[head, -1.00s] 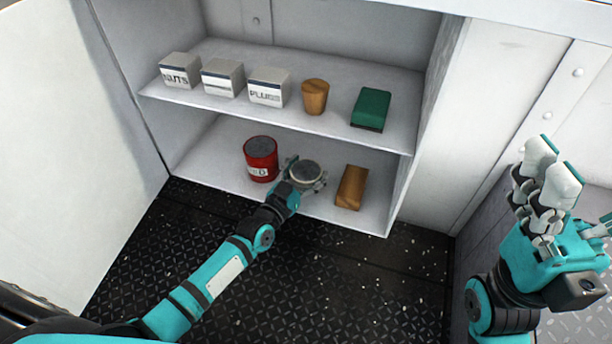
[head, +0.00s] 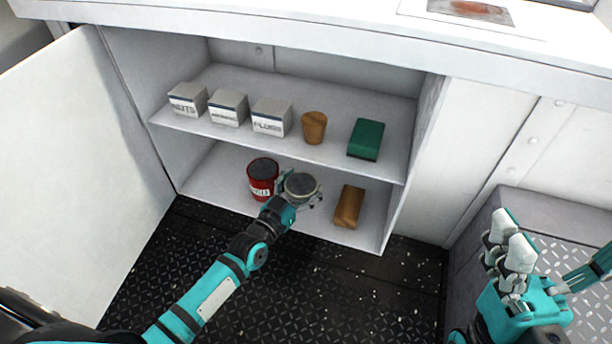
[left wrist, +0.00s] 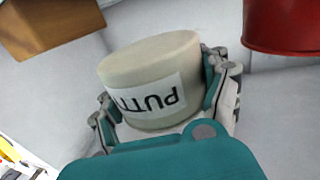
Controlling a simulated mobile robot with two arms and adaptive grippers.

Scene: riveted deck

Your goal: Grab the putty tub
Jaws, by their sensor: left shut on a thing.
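My right gripper (head: 512,250) is empty at the lower right, fingers apart, away from the cabinet.
The red can (head: 262,180) stands close on the tub's left and the brown block (head: 348,207) on its right. The upper shelf (head: 335,155) overhead holds several white boxes, a wooden cup (head: 313,127) and a green block (head: 366,139). An open door (head: 85,170) flanks the left side.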

